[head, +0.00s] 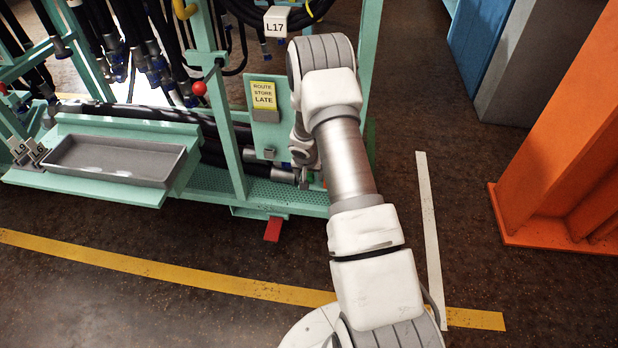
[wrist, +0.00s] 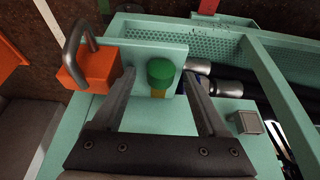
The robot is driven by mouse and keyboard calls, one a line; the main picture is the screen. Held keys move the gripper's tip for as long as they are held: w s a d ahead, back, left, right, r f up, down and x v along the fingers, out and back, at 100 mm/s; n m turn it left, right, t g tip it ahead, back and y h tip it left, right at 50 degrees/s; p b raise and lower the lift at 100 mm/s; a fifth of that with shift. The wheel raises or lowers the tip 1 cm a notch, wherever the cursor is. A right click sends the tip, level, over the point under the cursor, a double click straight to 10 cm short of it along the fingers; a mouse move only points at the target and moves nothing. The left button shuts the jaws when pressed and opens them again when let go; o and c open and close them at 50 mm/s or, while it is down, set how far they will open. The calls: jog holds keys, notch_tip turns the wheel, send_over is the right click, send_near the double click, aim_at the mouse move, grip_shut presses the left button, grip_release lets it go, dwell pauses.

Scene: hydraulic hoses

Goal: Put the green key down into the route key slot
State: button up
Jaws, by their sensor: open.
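In the wrist view my gripper (wrist: 158,74) is open, with one finger on each side of the green key (wrist: 161,71). Gaps show between the key and both fingers. The key has a round green head with a brass-coloured part below it, against a teal plate (wrist: 125,52); whether it is seated in anything cannot be told. A small square grey fitting (wrist: 247,122) on the teal panel lies to the right of the fingers. It also shows in the head view (head: 268,152). I cannot tell which part is the route key slot. My arm hides most of the gripper in the head view.
An orange padlock (wrist: 88,68) with a grey shackle is just left of the left finger. Dark hoses with metal ends (wrist: 228,88) lie to the right. An orange structure (head: 545,150) stands at right.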

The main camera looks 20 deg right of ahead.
grip_shut()
jog(key=shift+r, duration=0.15)
